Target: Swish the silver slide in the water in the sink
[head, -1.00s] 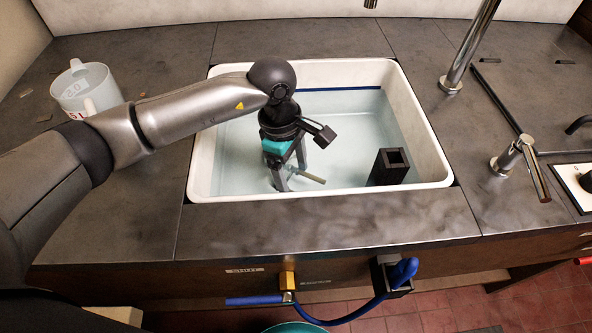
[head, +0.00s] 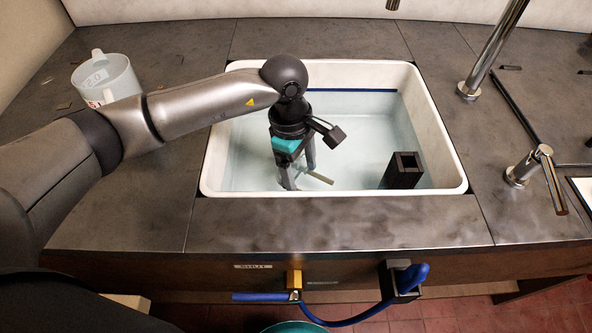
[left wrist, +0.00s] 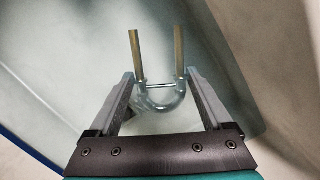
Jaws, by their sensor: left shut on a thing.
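The silver slide (left wrist: 160,103) is a U-shaped tube with two straight brass-coloured legs and a thin crossbar, seen in the left wrist view. My left gripper (left wrist: 160,92) is shut on it, with a finger at each side of the bend. In the head view my left gripper (head: 300,178) points down into the white sink (head: 452,150), and a pale leg of the slide (head: 319,178) sticks out beside the fingers. The rest of it is hidden there. Clear, pale blue water (head: 350,130) fills part of the sink. My right gripper is not in view.
A black square holder (head: 404,170) stands in the sink's front right corner. A clear measuring jug (head: 106,78) is on the counter at left. A chrome tap (head: 490,55) and a lever (head: 530,165) are at right. The sink's right half is mostly free.

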